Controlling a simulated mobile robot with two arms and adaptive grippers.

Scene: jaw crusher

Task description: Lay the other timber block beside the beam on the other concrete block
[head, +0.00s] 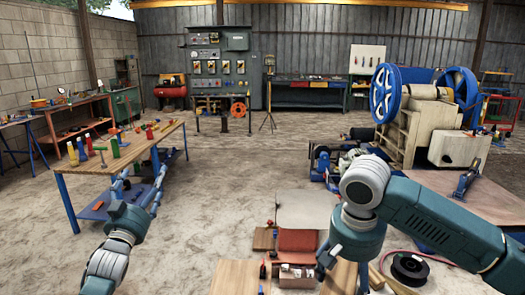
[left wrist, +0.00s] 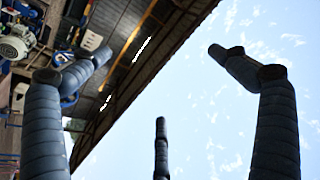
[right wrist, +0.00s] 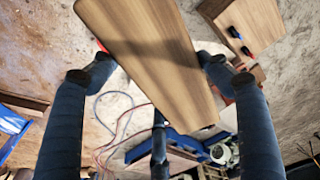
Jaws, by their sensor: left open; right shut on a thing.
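My right gripper (right wrist: 155,75) is shut on a timber block (right wrist: 150,45), a long pale-brown piece that fills the upper middle of the right wrist view between the fingers. In the head view the right gripper (head: 326,262) points down at the bottom centre, beside pale wood that seems to be this block (head: 340,280). I cannot make out the beam or either concrete block.
A wooden board (head: 235,277) lies at the bottom, next to small tools and a red-brown box (head: 297,240). A black cable reel (head: 408,268) is on the right. The jaw crusher (head: 415,115) stands behind. A workbench (head: 130,150) stands left; the middle floor is clear.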

